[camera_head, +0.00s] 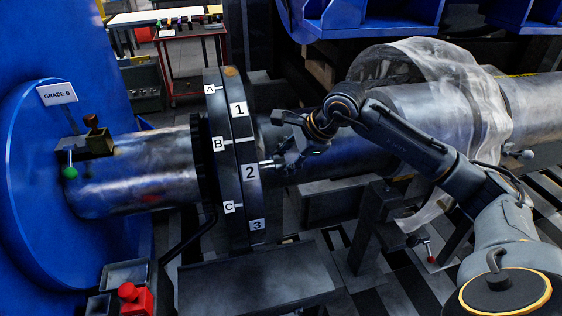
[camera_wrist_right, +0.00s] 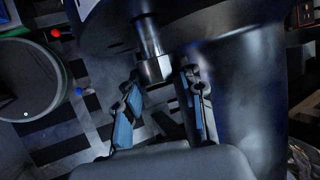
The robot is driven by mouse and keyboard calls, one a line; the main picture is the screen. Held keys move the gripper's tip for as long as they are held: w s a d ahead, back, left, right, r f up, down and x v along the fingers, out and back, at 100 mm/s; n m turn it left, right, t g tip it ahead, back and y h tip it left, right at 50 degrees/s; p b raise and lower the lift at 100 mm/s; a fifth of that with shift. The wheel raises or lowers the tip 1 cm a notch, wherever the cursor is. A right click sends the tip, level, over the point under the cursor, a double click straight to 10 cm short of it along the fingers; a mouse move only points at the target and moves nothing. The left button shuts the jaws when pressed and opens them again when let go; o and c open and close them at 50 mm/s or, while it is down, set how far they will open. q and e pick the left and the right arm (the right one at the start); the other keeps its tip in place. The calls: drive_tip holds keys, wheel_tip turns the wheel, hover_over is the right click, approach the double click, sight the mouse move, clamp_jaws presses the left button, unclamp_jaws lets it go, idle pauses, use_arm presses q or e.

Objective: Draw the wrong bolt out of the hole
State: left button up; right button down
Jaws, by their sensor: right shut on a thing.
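The bolt (camera_wrist_right: 150,38) is a bright metal shank with a hex head, standing out from the dark flange. In the head view the bolt (camera_head: 266,163) shows as a short bright piece beside label 2 on the flange ring (camera_head: 240,140). My right gripper (camera_head: 284,158) is at the bolt, on the right side of the flange. In the right wrist view its blue-padded fingers (camera_wrist_right: 160,84) are either side of the hex head, shut on the bolt. The far end of the shank is hidden at the flange. My left gripper is not in view.
A large shaft (camera_head: 430,105) with translucent wrapping lies behind my right arm. A blue hub (camera_head: 35,190) with a GRADE B sign (camera_head: 58,93) stands left. A red box (camera_head: 134,299) and grey bin (camera_head: 125,273) are front left. A red cart (camera_head: 190,60) stands behind.

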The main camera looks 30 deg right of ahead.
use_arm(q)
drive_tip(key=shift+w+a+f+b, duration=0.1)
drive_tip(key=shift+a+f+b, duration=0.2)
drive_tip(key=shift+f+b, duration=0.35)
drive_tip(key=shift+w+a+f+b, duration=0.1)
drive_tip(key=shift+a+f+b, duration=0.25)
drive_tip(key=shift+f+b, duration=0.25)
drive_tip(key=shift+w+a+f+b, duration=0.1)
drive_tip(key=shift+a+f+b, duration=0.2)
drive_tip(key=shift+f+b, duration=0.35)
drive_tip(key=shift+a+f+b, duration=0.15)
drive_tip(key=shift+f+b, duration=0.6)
use_arm(e)
drive_tip(key=s+d, duration=0.2)
drive_tip(key=d, duration=0.7)
drive_tip(key=shift+s+d, duration=0.2)
drive_tip(key=shift+s, duration=0.1)
drive_tip(key=shift+d+r, duration=0.1)
drive_tip(key=shift+d, duration=0.05)
